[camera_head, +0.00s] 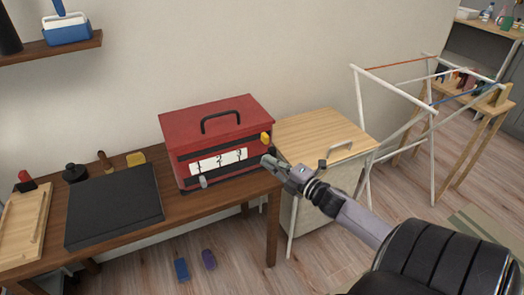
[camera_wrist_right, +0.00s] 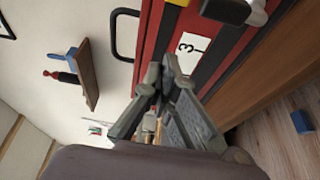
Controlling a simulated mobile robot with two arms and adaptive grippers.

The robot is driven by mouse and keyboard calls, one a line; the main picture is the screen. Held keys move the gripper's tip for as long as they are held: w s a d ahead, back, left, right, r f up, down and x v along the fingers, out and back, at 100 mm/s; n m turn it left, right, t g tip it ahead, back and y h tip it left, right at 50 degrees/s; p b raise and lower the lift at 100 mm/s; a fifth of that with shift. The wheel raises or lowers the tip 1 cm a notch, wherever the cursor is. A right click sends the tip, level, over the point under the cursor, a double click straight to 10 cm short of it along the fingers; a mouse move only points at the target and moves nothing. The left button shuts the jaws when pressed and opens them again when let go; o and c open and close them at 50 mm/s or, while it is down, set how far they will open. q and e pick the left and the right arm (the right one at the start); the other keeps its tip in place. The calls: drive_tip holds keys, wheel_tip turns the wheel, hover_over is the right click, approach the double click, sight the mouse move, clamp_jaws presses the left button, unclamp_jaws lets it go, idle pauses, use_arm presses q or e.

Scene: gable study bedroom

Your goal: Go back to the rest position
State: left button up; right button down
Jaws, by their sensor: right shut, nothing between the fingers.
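My right gripper (camera_head: 270,163) is shut and empty. It is at the right front of a red box (camera_head: 190,124) on the brown table (camera_head: 185,208). In the head view its fingertips overlap the box's right front edge; I cannot tell if they touch. In the right wrist view the gripper's (camera_wrist_right: 164,78) fingertips meet beside the box's red and black front (camera_wrist_right: 190,70). The box has a black top handle (camera_head: 220,119), a white panel marked 1, 2, 3 (camera_head: 218,161), a yellow knob (camera_head: 265,139) and a grey knob (camera_head: 203,182). My left gripper is not in view.
A black flat case (camera_head: 115,205) and a wooden tray (camera_head: 30,225) lie left on the table. A wooden-topped cabinet (camera_head: 315,135) and a white drying rack (camera_head: 432,150) stand right. Two small blue and purple items (camera_head: 182,269) lie on the floor. A wall shelf (camera_head: 45,50) is upper left.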

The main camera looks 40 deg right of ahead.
drive_tip(key=shift+s+d, duration=0.1)
drive_tip(key=shift+s, duration=0.4)
drive_tip(key=s+d+f+m+g+h, duration=0.1)
drive_tip(key=s+f+m+g+h, duration=0.15)
drive_tip(key=f, duration=0.75)
drive_tip(key=s+d+f+m+g+h, duration=0.1)
drive_tip(key=s+f+m+g, duration=0.2)
drive_tip(key=f, duration=0.7)
drive_tip(key=s+a+f+m+g, duration=0.1)
drive_tip(key=s+a+f+m, duration=0.15)
drive_tip(key=s+f, duration=0.4)
drive_tip(key=s+a+f+m+g, duration=0.2)
drive_tip(key=s+f+m, duration=0.1)
drive_tip(key=f, duration=0.6)
drive_tip(key=s+a+f+m+g, duration=0.1)
drive_tip(key=s+a+f+g, duration=0.1)
drive_tip(key=s+a+f, duration=0.4)
drive_tip(key=s+a+f+m+g+y, duration=0.1)
drive_tip(key=s+a+f, duration=0.5)
drive_tip(key=s, duration=0.6)
drive_tip(key=s+a+f+m+g+y, duration=0.1)
drive_tip(key=s+a+f+m+g, duration=0.2)
drive_tip(key=s, duration=0.6)
drive_tip(key=a+f+g, duration=0.2)
drive_tip(key=a+f, duration=0.1)
drive_tip(key=a, duration=0.1)
drive_tip(key=shift+a, duration=0.4)
drive_tip(key=shift+g+y, duration=0.25)
